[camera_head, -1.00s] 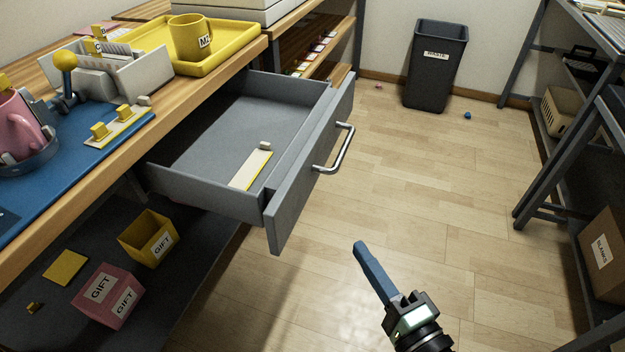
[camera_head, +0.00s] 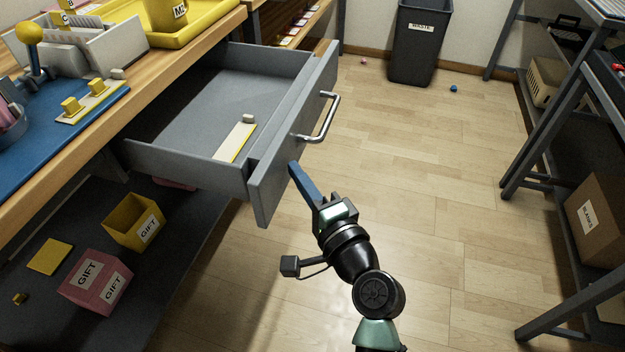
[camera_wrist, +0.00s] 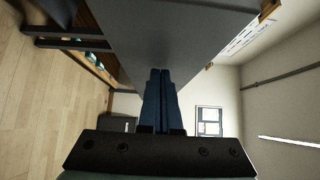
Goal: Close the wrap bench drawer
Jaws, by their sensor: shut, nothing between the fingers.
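The grey wrap bench drawer (camera_head: 262,205) is pulled far out from under the wooden bench, with a silver bar handle (camera_head: 327,120) on its front. A cream and yellow strip (camera_head: 236,141) and a small pale block (camera_head: 248,118) are inside it. My gripper (camera_head: 293,167) is shut and empty, its blue fingers just outside the drawer front, below and left of the handle. I cannot tell whether the fingertips touch the front.
A yellow tray (camera_head: 215,28) and a blue mat (camera_head: 40,150) lie on the bench top. Yellow (camera_head: 120,232) and pink (camera_head: 80,295) gift boxes sit on the shelf below. A dark bin (camera_head: 418,55) stands behind. A shelf rack holds a cardboard box (camera_head: 600,215) at right.

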